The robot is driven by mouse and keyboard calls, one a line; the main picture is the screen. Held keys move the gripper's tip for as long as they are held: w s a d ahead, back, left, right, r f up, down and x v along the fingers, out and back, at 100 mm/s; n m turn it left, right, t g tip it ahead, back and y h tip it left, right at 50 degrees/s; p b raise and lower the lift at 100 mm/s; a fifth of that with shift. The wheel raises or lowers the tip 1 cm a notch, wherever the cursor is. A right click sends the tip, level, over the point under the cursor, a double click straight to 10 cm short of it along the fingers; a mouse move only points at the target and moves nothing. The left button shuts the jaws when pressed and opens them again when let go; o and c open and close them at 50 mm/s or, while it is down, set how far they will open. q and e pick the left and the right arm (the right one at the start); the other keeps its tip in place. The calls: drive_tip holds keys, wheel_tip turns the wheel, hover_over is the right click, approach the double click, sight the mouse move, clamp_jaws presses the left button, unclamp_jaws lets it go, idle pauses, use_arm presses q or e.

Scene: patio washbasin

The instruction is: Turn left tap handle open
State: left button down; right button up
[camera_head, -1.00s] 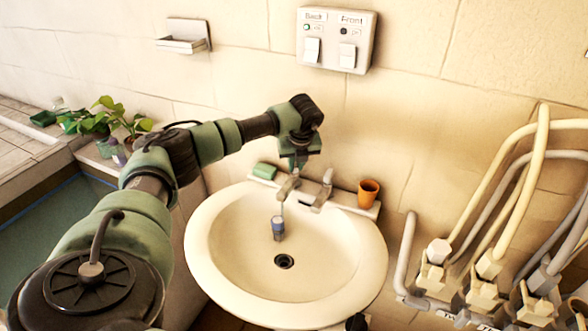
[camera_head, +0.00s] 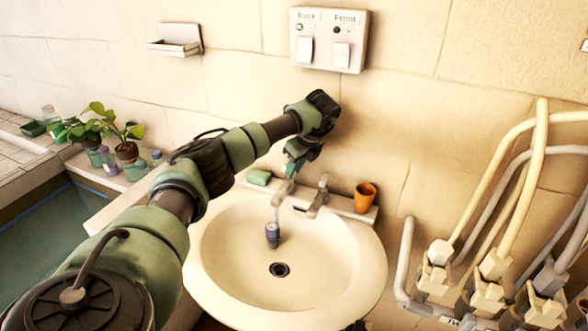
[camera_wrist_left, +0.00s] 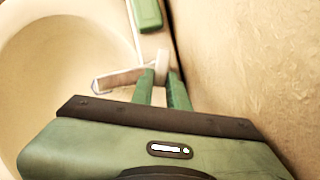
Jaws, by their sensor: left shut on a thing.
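The left tap (camera_head: 284,192) stands on the back rim of the white washbasin (camera_head: 205,262). My left gripper (camera_head: 293,168) reaches down onto the top of this tap from above and behind it. In the left wrist view, my left gripper's two green fingers (camera_wrist_left: 162,84) are shut on the tap's pale handle (camera_wrist_left: 162,60). The tap's spout (camera_wrist_left: 118,80) points left over the bowl. The handle is mostly hidden by the gripper in the head view. The right tap (camera_head: 319,196) stands apart to the right. My right gripper is not in view.
A green soap bar (camera_head: 259,177) lies left of the taps and an orange cup (camera_head: 365,197) stands right. A switch box (camera_head: 329,40) is on the wall above. Thick hoses (camera_head: 539,150) are at right.

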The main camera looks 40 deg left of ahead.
use_arm(q)
drive_tip(key=shift+r, duration=0.1)
drive_tip(key=c, duration=1.4)
unclamp_jaws()
drive_tip(key=shift+b+v, duration=0.95)
drive_tip(key=shift+v, duration=2.9)
drive_tip(key=shift+o, duration=0.4)
